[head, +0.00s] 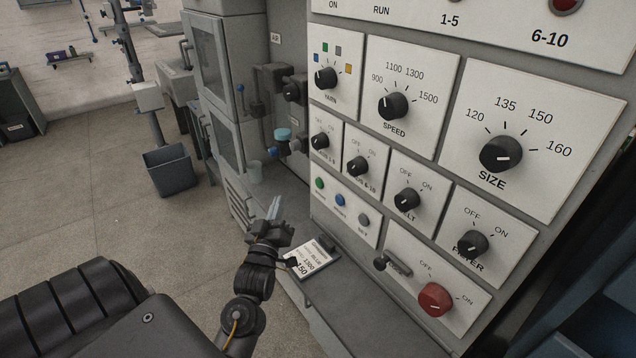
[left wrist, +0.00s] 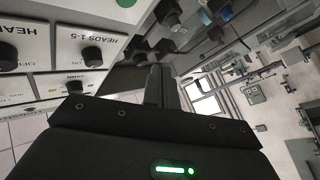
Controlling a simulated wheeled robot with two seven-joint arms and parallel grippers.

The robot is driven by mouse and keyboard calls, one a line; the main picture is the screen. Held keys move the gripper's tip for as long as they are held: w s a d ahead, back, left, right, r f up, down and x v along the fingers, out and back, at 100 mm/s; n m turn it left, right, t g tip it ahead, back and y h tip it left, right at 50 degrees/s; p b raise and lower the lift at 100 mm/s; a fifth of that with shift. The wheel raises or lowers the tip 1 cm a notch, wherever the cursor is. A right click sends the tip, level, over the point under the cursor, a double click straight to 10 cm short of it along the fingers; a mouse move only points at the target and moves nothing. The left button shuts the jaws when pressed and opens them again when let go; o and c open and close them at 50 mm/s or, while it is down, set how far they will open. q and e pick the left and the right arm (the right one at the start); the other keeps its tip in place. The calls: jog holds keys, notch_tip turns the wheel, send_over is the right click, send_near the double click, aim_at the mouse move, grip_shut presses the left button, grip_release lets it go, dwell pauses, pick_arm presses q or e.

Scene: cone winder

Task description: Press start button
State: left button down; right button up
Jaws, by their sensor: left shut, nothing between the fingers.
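A small panel on the machine front carries a green button (head: 319,183), a blue button (head: 340,200) and a grey button (head: 363,219) in a slanting row. Their labels are too small to read; the green one may be the start button. My left gripper (head: 273,207) is shut and empty, its fingers pointing up and away. It appears left of and a little below the green button, apart from it. In the left wrist view its closed fingers (left wrist: 161,86) point ahead, with the HEADS 1-5 knob (left wrist: 92,56) to their left.
Several black knobs, including SPEED (head: 392,106) and SIZE (head: 500,154), cover the panel. A red rotary switch (head: 435,300) is low on it. A card (head: 311,260) lies on the ledge beside my left wrist. A grey bin (head: 170,170) stands on the open floor at left.

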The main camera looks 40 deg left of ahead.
pick_arm(q)
jog(key=b, duration=0.2)
send_near(315, 179)
jog(key=s+a+x, duration=0.1)
jog(key=x, duration=0.4)
jog(key=shift+w, duration=0.25)
dwell(1.0)
jog(key=shift+w, duration=0.1)
dwell(0.7)
jog(key=shift+w+d, duration=0.1)
jog(key=shift+w, duration=0.25)
jog(key=shift+w+d+r, duration=0.1)
jog(key=shift+w, duration=0.25)
dwell(0.7)
jog(key=shift+s, duration=0.1)
jog(key=shift+s+a+p, duration=0.25)
jog(key=shift+s+p, duration=0.2)
jog(key=shift+s, duration=0.25)
